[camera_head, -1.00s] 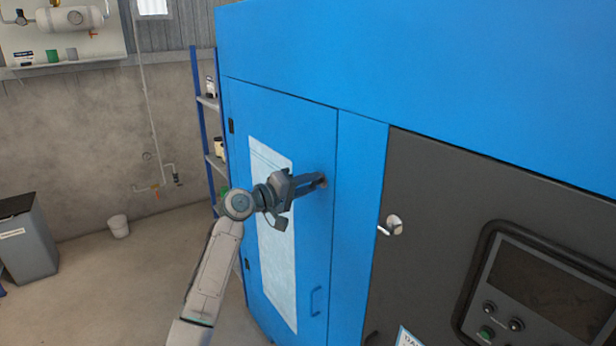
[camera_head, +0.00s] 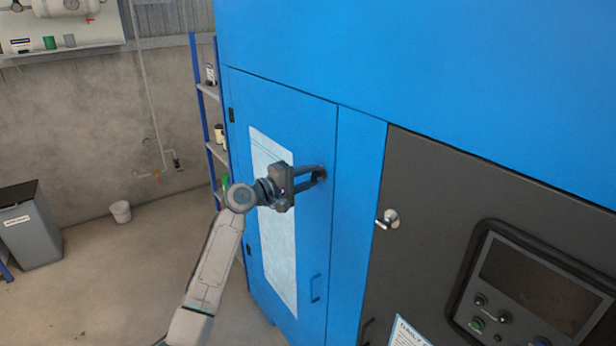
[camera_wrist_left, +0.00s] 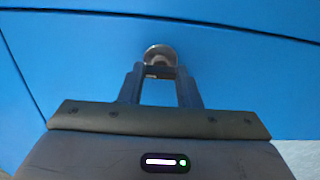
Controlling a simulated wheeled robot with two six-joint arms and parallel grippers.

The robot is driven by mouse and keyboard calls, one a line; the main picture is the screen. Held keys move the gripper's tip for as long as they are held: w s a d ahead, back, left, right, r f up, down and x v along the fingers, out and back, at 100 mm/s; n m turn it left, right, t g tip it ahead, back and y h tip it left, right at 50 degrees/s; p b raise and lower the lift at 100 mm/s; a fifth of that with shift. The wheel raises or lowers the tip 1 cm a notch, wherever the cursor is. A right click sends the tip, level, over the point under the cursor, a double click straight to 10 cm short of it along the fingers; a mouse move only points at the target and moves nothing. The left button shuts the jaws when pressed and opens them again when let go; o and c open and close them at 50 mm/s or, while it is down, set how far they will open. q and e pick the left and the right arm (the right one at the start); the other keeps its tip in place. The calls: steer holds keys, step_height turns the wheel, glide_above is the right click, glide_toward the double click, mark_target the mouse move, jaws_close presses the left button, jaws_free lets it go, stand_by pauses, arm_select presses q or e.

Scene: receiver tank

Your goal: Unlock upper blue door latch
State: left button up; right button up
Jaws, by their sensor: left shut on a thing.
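The blue door (camera_head: 300,130) is closed, with its panel flush in the cabinet front. Its upper latch (camera_wrist_left: 160,54) is a small round metal knob, seen in the left wrist view just beyond the fingertips. My left gripper (camera_head: 318,174) reaches the latch near the door's right edge and is shut on it; it also shows in the left wrist view (camera_wrist_left: 160,72). The fingers hide most of the latch in the head view. My right gripper is not in view.
A similar silver latch (camera_head: 389,218) sits on the dark panel (camera_head: 430,200) to the right, above a control screen (camera_head: 540,285). A door handle (camera_head: 315,288) is lower on the blue door. A shelf rack (camera_head: 208,110) stands at the left.

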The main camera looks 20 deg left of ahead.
arm_select(q)
steer(key=o, duration=1)
steer(key=shift+b+v, duration=2.2)
steer(key=shift+v, duration=3.25)
